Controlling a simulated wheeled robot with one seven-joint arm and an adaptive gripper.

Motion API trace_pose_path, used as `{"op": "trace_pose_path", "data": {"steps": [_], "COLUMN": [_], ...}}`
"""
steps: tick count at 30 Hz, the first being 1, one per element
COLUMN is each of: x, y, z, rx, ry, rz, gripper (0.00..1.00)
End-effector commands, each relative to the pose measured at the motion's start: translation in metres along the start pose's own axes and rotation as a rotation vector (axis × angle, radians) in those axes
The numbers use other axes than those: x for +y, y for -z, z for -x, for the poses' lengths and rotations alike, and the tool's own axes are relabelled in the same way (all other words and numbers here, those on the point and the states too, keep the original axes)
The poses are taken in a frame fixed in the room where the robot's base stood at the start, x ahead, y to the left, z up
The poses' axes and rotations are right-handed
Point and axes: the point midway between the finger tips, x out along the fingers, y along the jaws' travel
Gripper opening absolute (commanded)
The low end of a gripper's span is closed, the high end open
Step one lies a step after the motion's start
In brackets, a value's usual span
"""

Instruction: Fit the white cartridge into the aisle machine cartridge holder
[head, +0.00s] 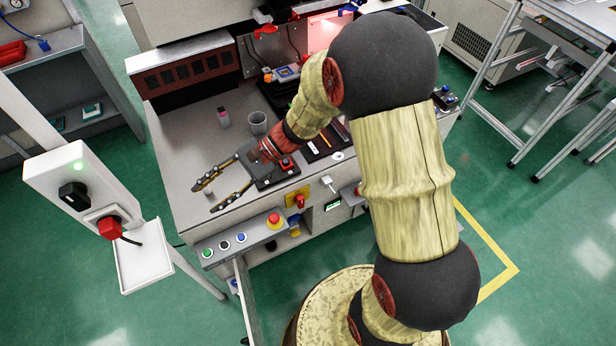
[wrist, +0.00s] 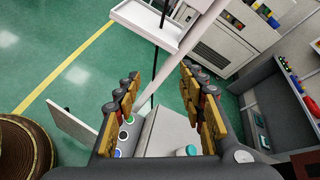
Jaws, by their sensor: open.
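My gripper (head: 203,198) is open, its two long yellow-and-black fingers spread over the front left of the workbench. In the wrist view its fingers (wrist: 159,72) are apart with nothing held between them. A small white piece (head: 314,148) lies on a dark mat right of my gripper; it may be the white cartridge, but it is too small to be sure. A dark device with a blue part (head: 287,72) stands at the back of the bench near a red-lit bay. I cannot tell whether it is the cartridge holder.
A grey cup (head: 258,122) and a pink-capped bottle (head: 223,117) stand on the workbench (head: 180,160). A button panel (head: 240,238) lines its front edge. A small capped container (wrist: 187,152) shows below the fingers.

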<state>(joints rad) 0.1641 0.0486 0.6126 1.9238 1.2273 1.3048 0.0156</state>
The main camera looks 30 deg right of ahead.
Motion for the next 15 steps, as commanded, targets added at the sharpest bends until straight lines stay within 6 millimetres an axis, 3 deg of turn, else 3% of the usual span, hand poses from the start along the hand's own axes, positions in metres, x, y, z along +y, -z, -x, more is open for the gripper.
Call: {"op": "trace_pose_path", "data": {"steps": [1, 6, 15], "x": [0.007, 0.043, 0.092], "y": [-0.021, -0.067, -0.112], "z": [0.008, 0.042, 0.133], "rx": [0.043, 0.216, 0.608], "ry": [-0.064, -0.289, -0.620], "rz": [0.083, 0.351, 0.825], "gripper": [0.40, 0.40, 0.40]}}
